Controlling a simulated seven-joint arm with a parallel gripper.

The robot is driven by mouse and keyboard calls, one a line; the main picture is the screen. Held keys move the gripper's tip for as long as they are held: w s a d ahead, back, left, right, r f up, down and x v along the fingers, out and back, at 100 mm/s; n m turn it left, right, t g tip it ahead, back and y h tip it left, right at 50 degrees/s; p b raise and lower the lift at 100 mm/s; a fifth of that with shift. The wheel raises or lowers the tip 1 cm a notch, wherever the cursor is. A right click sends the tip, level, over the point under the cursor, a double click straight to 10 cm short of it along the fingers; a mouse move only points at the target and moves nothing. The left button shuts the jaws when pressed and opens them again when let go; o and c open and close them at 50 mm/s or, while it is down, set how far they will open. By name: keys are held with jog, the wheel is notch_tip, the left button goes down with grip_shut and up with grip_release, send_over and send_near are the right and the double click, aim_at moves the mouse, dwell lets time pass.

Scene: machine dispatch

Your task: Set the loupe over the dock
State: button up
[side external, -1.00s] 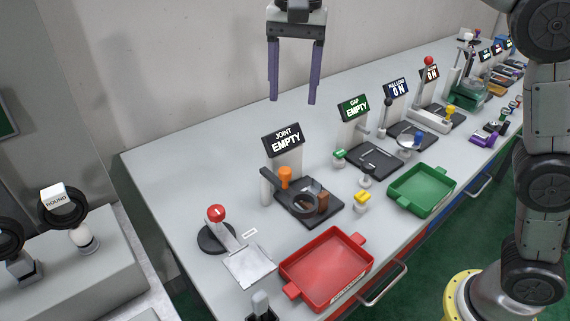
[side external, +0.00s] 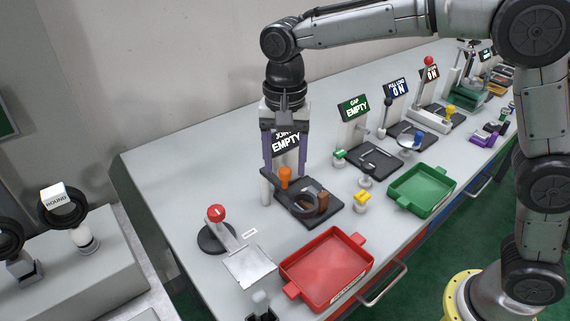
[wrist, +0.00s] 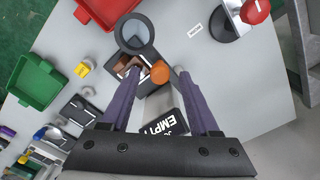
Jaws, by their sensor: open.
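The loupe, a dark ring with a clear lens (side external: 306,193) on a dark arm, is at the JOINT station; its ring shows in the wrist view (wrist: 151,33). An orange knob (side external: 285,173) stands at the arm; it also shows in the wrist view (wrist: 160,73). The dock appears to be the black base (side external: 318,218) with a brown block (side external: 323,203), beside and partly under the ring. My gripper (side external: 285,169) is open and points down above the station. In the wrist view its fingertips (wrist: 157,71) lie either side of the knob; contact cannot be told.
The JOINT EMPTY sign (side external: 287,143) stands close behind my fingers. A red tray (side external: 290,272) lies in front and a green tray (side external: 395,197) to the right. A red-knobbed lever (side external: 217,213) is at left.

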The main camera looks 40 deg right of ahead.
jog(key=shift+f, duration=0.55)
grip_shut()
dwell(1.1)
